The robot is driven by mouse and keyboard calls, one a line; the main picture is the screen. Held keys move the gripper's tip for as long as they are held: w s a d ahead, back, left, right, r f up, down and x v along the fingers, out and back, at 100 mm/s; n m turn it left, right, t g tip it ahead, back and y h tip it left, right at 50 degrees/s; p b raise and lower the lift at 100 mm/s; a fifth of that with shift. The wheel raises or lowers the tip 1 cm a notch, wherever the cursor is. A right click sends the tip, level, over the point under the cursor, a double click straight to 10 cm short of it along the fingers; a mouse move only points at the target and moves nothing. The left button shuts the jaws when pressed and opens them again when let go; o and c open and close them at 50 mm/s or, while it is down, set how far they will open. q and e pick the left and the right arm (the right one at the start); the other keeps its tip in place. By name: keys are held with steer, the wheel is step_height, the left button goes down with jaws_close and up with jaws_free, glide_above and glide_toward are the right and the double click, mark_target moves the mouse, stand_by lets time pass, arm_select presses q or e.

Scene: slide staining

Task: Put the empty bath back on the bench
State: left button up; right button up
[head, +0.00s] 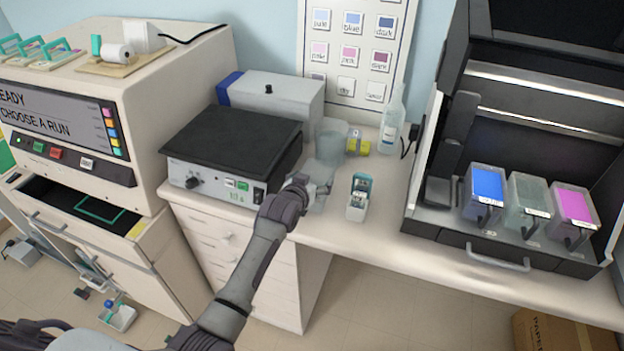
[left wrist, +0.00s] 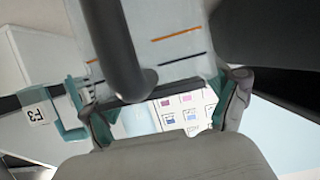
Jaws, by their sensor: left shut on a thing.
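The empty bath (head: 325,172) is a clear, see-through container just beyond my left gripper (head: 308,188), over the bench between the hotplate and the small teal-topped holder. In the left wrist view the bath (left wrist: 180,35) fills the upper middle, with an orange line, a dark line and a dark handle. My left gripper (left wrist: 165,108) is shut on the bath there, its fingers on either side. I cannot tell whether the bath's base touches the bench (head: 385,225). My right gripper is not in view.
A hotplate (head: 232,140) stands left of the bath; a clear beaker (head: 331,140), yellow item (head: 358,147) and bottle (head: 392,120) stand behind. The teal-topped holder (head: 358,198) is close on the right. Blue (head: 487,187), clear (head: 527,200) and magenta (head: 573,208) baths stand in the dark station.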

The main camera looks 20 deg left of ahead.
arm_select(q)
steer(key=o, duration=1.6)
steer(key=shift+f, duration=0.1)
steer(key=shift+c, duration=0.2)
